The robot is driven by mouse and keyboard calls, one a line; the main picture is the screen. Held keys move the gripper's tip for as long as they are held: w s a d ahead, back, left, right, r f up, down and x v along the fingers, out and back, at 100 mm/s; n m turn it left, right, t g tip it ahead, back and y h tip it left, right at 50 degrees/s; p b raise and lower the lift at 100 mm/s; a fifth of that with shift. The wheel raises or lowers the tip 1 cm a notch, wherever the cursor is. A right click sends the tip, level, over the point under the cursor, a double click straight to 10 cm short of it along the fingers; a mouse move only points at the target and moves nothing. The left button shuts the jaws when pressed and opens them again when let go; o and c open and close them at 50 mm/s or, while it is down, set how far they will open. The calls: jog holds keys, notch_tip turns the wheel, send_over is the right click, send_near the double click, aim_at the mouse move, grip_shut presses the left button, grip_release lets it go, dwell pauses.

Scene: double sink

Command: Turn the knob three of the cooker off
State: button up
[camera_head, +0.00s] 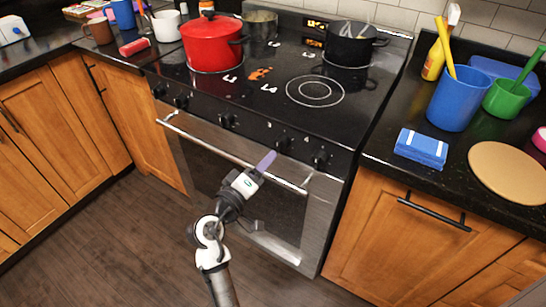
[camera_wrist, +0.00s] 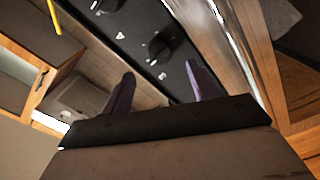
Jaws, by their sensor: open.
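The cooker (camera_head: 295,120) has a black glass top and a row of black knobs along its front panel. The middle knob (camera_head: 227,121) is up and left of my gripper (camera_head: 266,160); two more knobs, one (camera_head: 283,144) close to my fingertips and one (camera_head: 320,159), are to its right. I cannot read which knob is three. In the wrist view my gripper (camera_wrist: 159,68) is open and empty, its two purple fingers apart. A knob (camera_wrist: 160,45) shows just beyond the gap between them, seemingly untouched. Another knob (camera_wrist: 108,4) is at the top edge.
A red pot (camera_head: 212,45) and a dark pot (camera_head: 350,45) stand on the cooktop. The oven handle (camera_head: 230,150) runs below the knobs, close to my gripper. Right counter holds a blue cup (camera_head: 455,100), a green cup (camera_head: 505,98) and a blue sponge (camera_head: 421,148).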

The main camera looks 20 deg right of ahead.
jog(key=b+v, duration=0.1)
jog(key=v, duration=0.5)
jog(key=shift+s+a, duration=0.2)
jog(key=shift+a, duration=0.1)
